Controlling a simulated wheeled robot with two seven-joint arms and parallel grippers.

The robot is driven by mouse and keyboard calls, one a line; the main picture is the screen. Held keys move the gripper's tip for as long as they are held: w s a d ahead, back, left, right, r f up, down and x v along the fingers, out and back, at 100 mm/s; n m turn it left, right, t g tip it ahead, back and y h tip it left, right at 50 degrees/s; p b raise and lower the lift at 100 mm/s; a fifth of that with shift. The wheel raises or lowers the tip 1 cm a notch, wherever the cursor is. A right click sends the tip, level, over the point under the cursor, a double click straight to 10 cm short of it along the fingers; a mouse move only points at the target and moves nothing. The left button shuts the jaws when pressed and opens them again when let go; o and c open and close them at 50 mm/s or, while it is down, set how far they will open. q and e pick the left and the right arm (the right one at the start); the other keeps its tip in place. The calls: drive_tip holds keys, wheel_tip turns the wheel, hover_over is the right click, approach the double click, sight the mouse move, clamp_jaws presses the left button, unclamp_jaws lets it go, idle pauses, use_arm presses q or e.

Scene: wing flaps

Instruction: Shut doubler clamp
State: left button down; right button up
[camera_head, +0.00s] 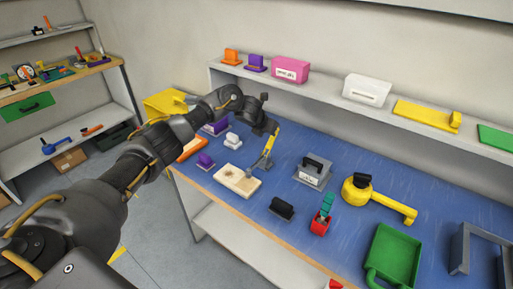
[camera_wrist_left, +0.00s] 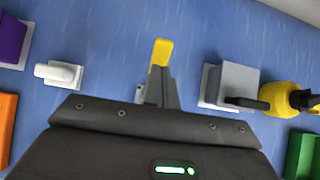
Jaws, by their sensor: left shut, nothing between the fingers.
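The doubler clamp stands at the right edge of a beige board (camera_head: 236,181) on the blue bench. Its yellow handle (camera_head: 271,142) stands up at a tilt, leaning to the right, above a grey metal lower part. In the left wrist view the yellow handle tip (camera_wrist_left: 162,50) shows just beyond the fingers, and part of the metal shows beside them. My left gripper (camera_head: 266,127) is shut and empty, at the upper end of the handle. I cannot tell whether it touches it. The fingers (camera_wrist_left: 160,90) hide part of the clamp. My right gripper is not in view.
A grey block with a black handle (camera_head: 313,171) and a yellow round tool (camera_head: 357,190) stand right of the clamp. White (camera_head: 233,140) and purple (camera_head: 205,160) pieces stand to its left. A black piece (camera_head: 282,208) lies nearer the front edge. A shelf (camera_head: 330,88) runs behind.

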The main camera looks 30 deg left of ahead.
sight(268, 146)
use_arm(q)
wheel_tip(268, 146, up, 10)
drive_tip(key=p, duration=0.7)
drive_tip(key=shift+s, duration=0.4)
drive_tip(key=shift+w+f, duration=0.1)
drive_tip(key=shift+f, duration=0.05)
